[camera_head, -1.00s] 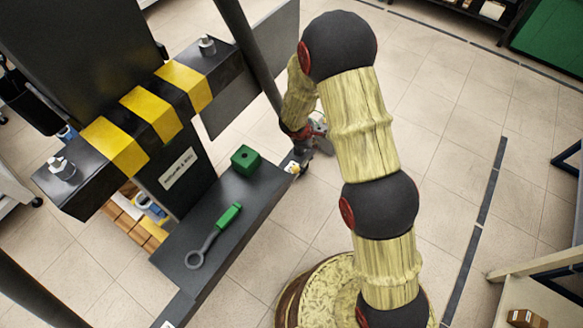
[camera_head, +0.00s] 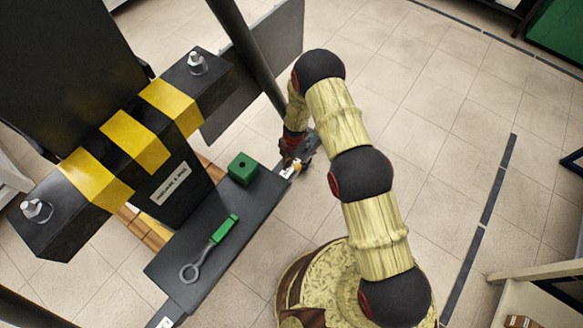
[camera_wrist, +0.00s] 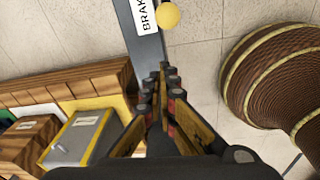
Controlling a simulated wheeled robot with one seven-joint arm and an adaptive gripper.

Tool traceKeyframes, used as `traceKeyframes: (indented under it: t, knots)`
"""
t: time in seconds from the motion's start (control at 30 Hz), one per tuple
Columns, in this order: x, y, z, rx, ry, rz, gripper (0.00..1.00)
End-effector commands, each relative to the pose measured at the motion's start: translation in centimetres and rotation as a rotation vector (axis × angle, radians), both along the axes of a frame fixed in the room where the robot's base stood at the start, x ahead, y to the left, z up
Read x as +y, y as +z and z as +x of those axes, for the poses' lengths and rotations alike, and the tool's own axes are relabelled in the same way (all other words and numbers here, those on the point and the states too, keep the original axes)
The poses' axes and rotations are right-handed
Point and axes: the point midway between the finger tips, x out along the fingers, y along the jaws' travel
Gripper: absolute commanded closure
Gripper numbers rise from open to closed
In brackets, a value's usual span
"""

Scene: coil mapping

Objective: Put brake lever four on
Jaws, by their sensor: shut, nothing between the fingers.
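A round yellow knob (camera_wrist: 167,14) shows at the top of the wrist view, beside a white label (camera_wrist: 143,14) reading "BRAK…", cut off by the frame. The label lies on a dark grey bar (camera_wrist: 149,48). My gripper (camera_wrist: 166,68) points along this bar just short of the knob, its fingers together and empty. In the head view my gripper (camera_head: 293,160) is at the right end of the dark shelf, close to a white label (camera_head: 290,171) and a small yellow spot. Which brake lever is number four cannot be told; the lever's position is unclear.
A yellow-and-black striped beam (camera_head: 135,140) with bolts stands left. Wooden crates (camera_wrist: 70,88) and a grey box (camera_wrist: 80,138) are left in the wrist view.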

Motion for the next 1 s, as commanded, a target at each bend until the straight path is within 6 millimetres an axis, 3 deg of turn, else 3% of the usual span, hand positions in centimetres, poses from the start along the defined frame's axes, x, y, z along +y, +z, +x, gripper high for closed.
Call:
traceKeyframes:
  t: [0.1, 0.57, 1.0]
  knots:
    - [0.1, 0.1, -1.0, 0.040, -0.027, 0.004, 1.00]
    - [0.2, -0.5, -1.0, 0.038, -0.040, 0.003, 1.00]
    - [1.2, -8.3, -1.5, 0.039, -0.038, 0.002, 1.00]
